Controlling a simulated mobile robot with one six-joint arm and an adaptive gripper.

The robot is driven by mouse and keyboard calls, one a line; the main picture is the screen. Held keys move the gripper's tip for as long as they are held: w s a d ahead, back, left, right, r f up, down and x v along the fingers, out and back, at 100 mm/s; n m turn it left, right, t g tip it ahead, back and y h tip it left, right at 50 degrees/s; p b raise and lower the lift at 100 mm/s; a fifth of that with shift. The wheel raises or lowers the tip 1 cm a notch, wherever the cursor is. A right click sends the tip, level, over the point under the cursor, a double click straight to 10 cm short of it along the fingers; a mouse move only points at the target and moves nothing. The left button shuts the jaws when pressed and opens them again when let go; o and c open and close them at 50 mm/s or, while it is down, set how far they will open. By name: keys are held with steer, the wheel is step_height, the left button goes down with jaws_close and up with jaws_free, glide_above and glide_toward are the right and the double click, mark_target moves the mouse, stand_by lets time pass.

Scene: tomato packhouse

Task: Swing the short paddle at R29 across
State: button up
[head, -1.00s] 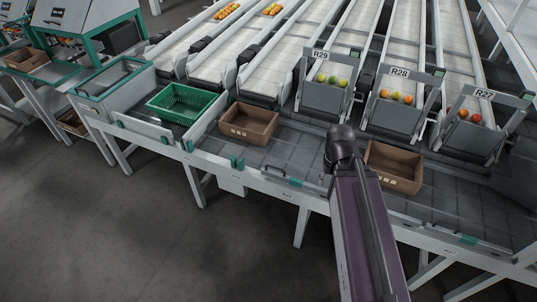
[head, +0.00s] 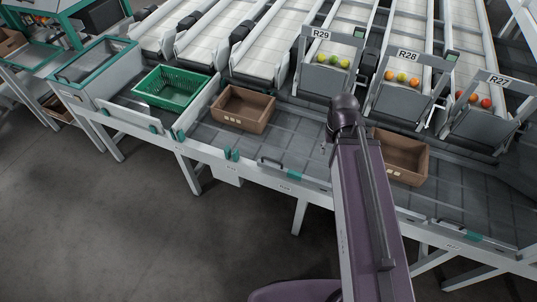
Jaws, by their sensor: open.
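The R29 sign (head: 322,34) stands over a grey chute gate (head: 328,82) with several green and yellow tomatoes (head: 340,62) behind it. I cannot make out for certain which part is the short paddle. A dark bar with a teal end (head: 294,173) lies along the bench's front rail, below and left of R29. A small pale part (head: 323,148) shows just left of my arm, too small to identify. My purple arm reaches up over the bench, its dark rounded joint just below and right of the R29 gate. My gripper is hidden beyond the arm.
Brown crates stand on the grey bench left (head: 243,108) and right (head: 401,157) of my arm. A green basket (head: 174,87) sits further left. R28 (head: 408,55) and R27 (head: 499,79) gates hold more tomatoes. Open floor lies in front.

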steer(key=w+a+f+n+g+b, duration=0.1)
steer(key=w+a+f+n+b, duration=0.4)
steer(key=w+a+n, duration=0.2)
steer(key=w+a+f+n+g+b, duration=0.1)
steer(key=w+a+f+n+b, duration=0.4)
steer(key=w+a+n, duration=0.2)
steer(key=w+a, duration=0.2)
steer(key=a, duration=0.2)
steer(key=shift+w+a+y, duration=0.35)
steer(key=shift+y, duration=0.05)
steer(key=shift+f+b, duration=0.25)
steer(key=shift+b, duration=0.15)
steer(key=f+b, duration=0.4)
steer(key=s+f+b, duration=0.1)
steer(key=f+b, duration=0.3)
steer(key=s+a+f+b, duration=0.1)
steer(key=f+b, duration=0.4)
steer(key=shift+s+f, duration=0.1)
steer(key=shift+s, duration=0.15)
